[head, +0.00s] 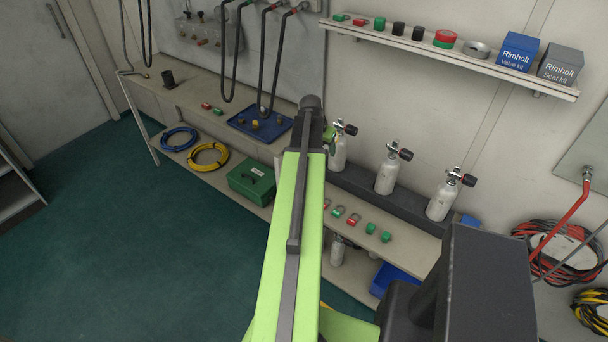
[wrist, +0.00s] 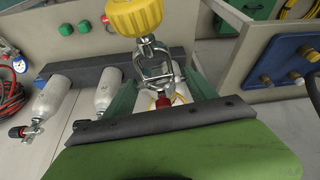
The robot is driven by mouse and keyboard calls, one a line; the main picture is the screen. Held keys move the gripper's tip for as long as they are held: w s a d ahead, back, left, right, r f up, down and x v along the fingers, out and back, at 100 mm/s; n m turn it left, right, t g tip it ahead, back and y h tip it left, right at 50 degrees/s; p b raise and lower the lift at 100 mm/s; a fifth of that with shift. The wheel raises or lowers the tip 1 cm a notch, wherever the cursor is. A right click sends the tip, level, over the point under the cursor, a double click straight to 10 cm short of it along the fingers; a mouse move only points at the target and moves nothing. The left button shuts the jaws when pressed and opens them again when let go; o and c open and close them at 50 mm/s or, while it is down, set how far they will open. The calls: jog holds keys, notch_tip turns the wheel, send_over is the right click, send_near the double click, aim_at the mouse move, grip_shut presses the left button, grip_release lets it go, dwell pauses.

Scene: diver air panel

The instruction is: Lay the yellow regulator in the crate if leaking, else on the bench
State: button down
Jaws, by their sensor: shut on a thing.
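The yellow regulator (wrist: 136,14) shows at the top of the wrist view, a yellow ribbed body with a metal yoke (wrist: 157,68). My gripper (wrist: 160,92) is shut with the yoke between its dark green fingers. A red piece (wrist: 163,99) shows below the yoke. A white cylinder lies behind it; I cannot tell whether the yoke touches it. In the head view my arm hides the regulator and most of my gripper (head: 328,136). The bench (head: 192,92) runs along the wall. A blue crate (head: 396,280) is partly visible low at right. No leak can be made out.
White cylinders with black-knobbed valves (head: 388,172) stand in a dark rack right of my gripper. A blue tray (head: 240,124) with brass fittings is on the bench. A green box (head: 250,182) and coiled hoses (head: 208,157) sit below. Hoses hang above the tray.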

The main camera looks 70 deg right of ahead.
jog(key=shift+m+g+h, duration=0.5)
jog(key=shift+m+h, duration=0.1)
jog(key=shift+m, duration=0.2)
jog(key=w+d+f+b, duration=0.2)
jog(key=f+b, duration=0.6)
jog(key=b, duration=0.1)
jog(key=w+d+f+b, duration=0.3)
jog(key=f+b, duration=0.6)
jog(key=w+d+f+b, duration=0.3)
jog(key=f+b, duration=0.6)
jog(key=shift+d, duration=0.2)
jog(key=shift+w+d+f, duration=0.1)
jog(key=shift+f+b, duration=1.1)
jog(key=shift+b, duration=0.2)
jog(key=shift+w+r, duration=0.1)
jog(key=shift+f+b, duration=0.8)
jog(key=shift+f, duration=0.15)
